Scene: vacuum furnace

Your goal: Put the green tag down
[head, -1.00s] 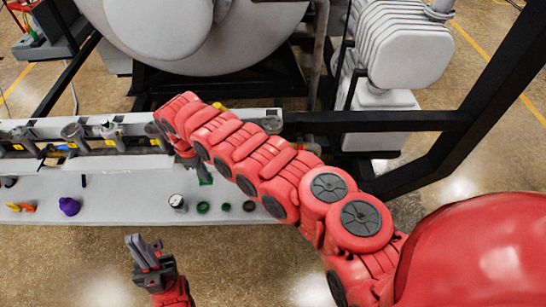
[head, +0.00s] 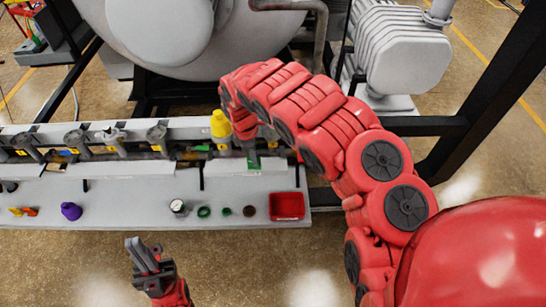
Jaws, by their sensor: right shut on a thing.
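My right arm reaches over from the right, and its gripper (head: 251,151) is shut on a small green tag (head: 254,163). The tag hangs just below the gripper, over the back part of the grey bench near its right end. Whether the tag touches the bench cannot be told. My left gripper (head: 143,251) is in front of the bench, over the floor, with nothing visible in it. Its fingers are close together, and I cannot tell whether they are shut.
The grey bench (head: 120,210) carries a red tray (head: 287,206), a gauge (head: 178,207), green rings (head: 204,212), a dark disc (head: 249,211) and a purple object (head: 71,211). A yellow cap (head: 220,124) stands on the valve row behind. Black frame bars are at the right.

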